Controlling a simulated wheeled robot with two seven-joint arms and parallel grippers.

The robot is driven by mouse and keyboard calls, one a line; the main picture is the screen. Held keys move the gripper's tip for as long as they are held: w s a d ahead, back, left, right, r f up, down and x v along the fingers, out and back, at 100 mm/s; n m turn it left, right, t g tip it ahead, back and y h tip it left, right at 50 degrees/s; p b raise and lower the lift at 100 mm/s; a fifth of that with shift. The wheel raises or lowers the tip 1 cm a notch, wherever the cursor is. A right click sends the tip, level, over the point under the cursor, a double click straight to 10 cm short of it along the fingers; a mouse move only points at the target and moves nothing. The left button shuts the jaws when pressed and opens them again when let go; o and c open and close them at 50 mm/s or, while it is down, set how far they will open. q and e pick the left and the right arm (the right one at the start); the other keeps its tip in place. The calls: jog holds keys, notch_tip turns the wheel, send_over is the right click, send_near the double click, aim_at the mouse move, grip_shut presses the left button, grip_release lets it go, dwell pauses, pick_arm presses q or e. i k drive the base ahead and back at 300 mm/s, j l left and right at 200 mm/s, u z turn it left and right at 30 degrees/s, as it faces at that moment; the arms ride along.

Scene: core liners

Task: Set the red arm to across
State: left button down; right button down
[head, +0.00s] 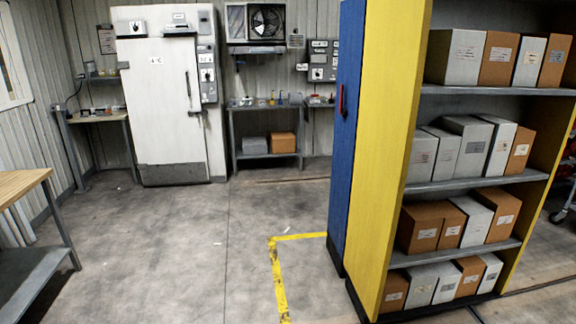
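A small red arm (343,101) shows on the narrow blue end panel (348,130) of a shelf unit, right of the middle in the head view. It looks roughly upright, but it is small and seen at a slant, so its exact setting is hard to tell. Neither of my grippers is in view.
A yellow-ended shelf unit (390,130) with several boxes stands close on the right, beside the blue panel. A white cold-room door (160,110) and a metal bench (266,157) are at the back. A wooden-topped table (20,186) is at left. The middle floor is clear, with a yellow line (276,270).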

aim_at(343, 110)
jog(key=i, duration=1.8)
jog(key=i+l, duration=0.1)
jog(key=i, duration=1.7)
jog(key=j+u, duration=0.05)
jog(key=j, duration=0.05)
